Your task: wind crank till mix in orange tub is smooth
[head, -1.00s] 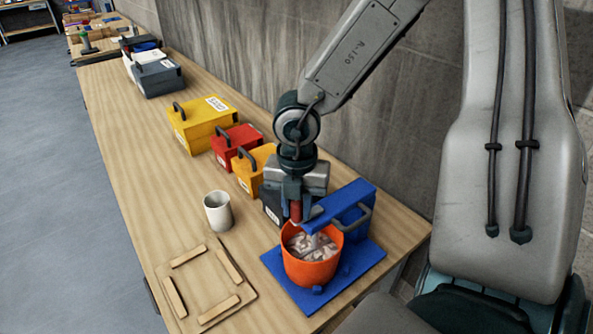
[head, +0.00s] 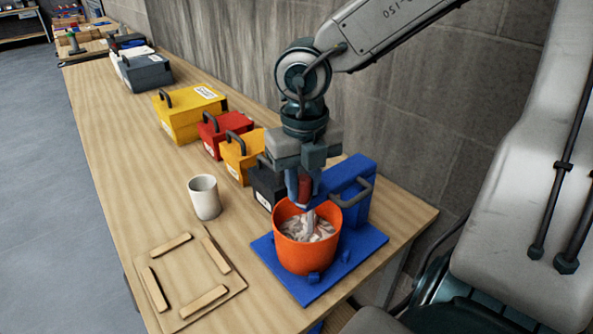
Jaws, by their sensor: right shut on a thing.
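The orange tub (head: 305,257) stands on the blue base plate (head: 365,245) of the mixer. The mix (head: 309,230) in it is pale and looks lumpy and streaked, with a grey paddle (head: 309,220) standing in it. The blue mixer stand (head: 352,192) rises behind the tub. My right gripper (head: 303,190) points down above the tub's back rim and is shut on the red crank handle (head: 305,188). The gripper partly hides the crank arm. My left gripper is not in view.
A white cup (head: 204,198) and a wooden board with loose strips (head: 190,285) are left of the tub. Yellow (head: 185,115), red (head: 222,132), orange (head: 243,152) and black (head: 268,184) boxes line the wall side. The table's left side is clear.

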